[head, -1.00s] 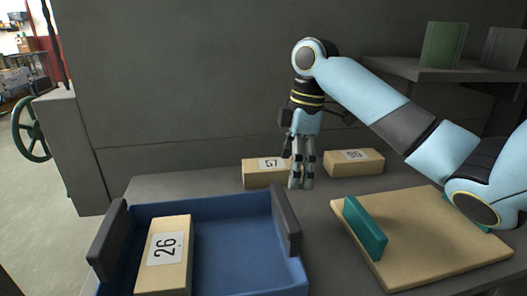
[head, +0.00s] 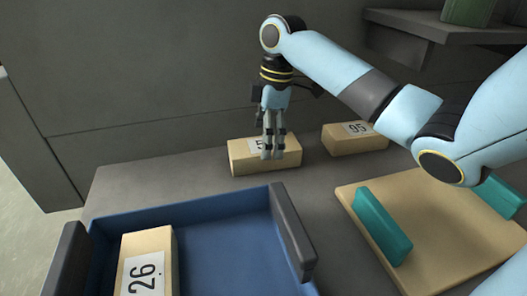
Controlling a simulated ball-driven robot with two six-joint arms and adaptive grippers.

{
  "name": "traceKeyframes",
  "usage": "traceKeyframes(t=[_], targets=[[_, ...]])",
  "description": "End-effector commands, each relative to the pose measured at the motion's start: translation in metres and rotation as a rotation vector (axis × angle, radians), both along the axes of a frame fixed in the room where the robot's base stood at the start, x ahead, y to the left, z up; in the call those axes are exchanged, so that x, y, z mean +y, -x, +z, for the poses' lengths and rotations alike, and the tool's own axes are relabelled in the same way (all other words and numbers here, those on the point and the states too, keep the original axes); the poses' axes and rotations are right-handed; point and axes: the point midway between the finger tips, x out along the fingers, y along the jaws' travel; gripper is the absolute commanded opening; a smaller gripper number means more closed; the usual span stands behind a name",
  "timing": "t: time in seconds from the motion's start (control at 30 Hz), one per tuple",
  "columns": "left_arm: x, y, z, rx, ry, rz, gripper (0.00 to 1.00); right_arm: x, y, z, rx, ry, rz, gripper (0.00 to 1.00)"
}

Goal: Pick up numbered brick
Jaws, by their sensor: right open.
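A tan brick (head: 247,163) stands on the grey bench behind the blue tray; its white label is partly hidden and shows a 5. My right gripper (head: 272,156) points down in front of that brick in the picture, covering part of its label; its jaws are open. I cannot tell whether the fingers touch the brick. A second tan brick, labelled 95 (head: 355,139), lies to the right, apart from the gripper. A third, labelled 26 (head: 166,244), lies inside the blue tray. My left gripper is not in view.
The blue tray (head: 215,220) with dark grey handles (head: 291,232) fills the front left. A wooden board (head: 440,215) with teal handles (head: 382,227) lies at the right. A grey shelf (head: 440,25) with a green object (head: 467,10) juts out at upper right.

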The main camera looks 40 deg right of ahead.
Motion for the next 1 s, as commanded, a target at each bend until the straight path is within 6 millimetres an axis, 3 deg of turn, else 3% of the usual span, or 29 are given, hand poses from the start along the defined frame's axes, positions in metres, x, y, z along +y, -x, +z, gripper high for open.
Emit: traceKeyframes(t=[0.2,0.5,1.0], targets=[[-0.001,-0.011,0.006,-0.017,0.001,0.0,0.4,0.001,-0.003,-0.033,0.002,-0.001,-0.001,0.99],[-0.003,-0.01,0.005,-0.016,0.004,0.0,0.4,0.001,-0.004,-0.04,0.001,0.001,0.0,0.99],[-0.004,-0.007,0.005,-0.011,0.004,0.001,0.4,0.001,-0.004,-0.04,0.001,0.001,0.0,0.35]])
